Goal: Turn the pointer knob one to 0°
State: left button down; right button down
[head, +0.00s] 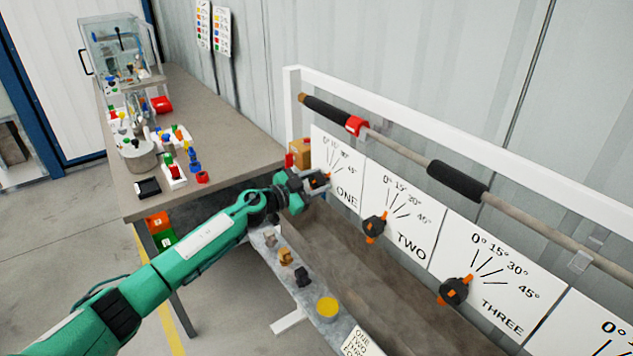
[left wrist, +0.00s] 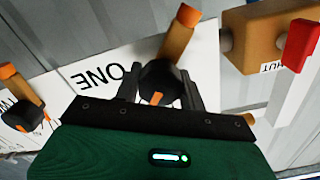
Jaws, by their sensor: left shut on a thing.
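Pointer knob one is mostly hidden by my gripper in the head view. In the left wrist view, knob one (left wrist: 161,78) is dark and round, with an orange-tipped pointer slanting up and slightly right. The panel marked ONE (head: 337,168) has a dial scale from 0° to 45°. My left gripper (head: 320,181) is at this panel, its fingers shut on either side of the knob; it also shows in the left wrist view (left wrist: 161,88). The scale is out of sight in the wrist view, so I cannot tell the exact angle. My right gripper is not in view.
Knob two (head: 374,227) and knob three (head: 454,290) are further right along the panel row. A tan box with a red handle (left wrist: 258,38) is close beside knob one. A pipe (head: 400,150) runs above the dials. A cluttered workbench (head: 230,127) stands at the left.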

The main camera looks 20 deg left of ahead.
pick_arm(q)
jog(key=shift+r+n+p, duration=0.15)
jog(key=shift+n+p, duration=0.15)
jog(key=shift+p, duration=0.3)
jog(key=n+p, duration=0.4)
jog(key=p, duration=0.4)
jog(key=shift+r+n, duration=0.15)
jog(key=shift+n, duration=0.15)
jog(key=n+p, duration=0.2)
jog(key=shift+f+p, duration=0.2)
jog(key=shift+p, duration=0.2)
jog(key=shift+f+n, duration=0.1)
jog(key=shift+n, duration=0.3)
jog(key=c, duration=0.8)
grip_release()
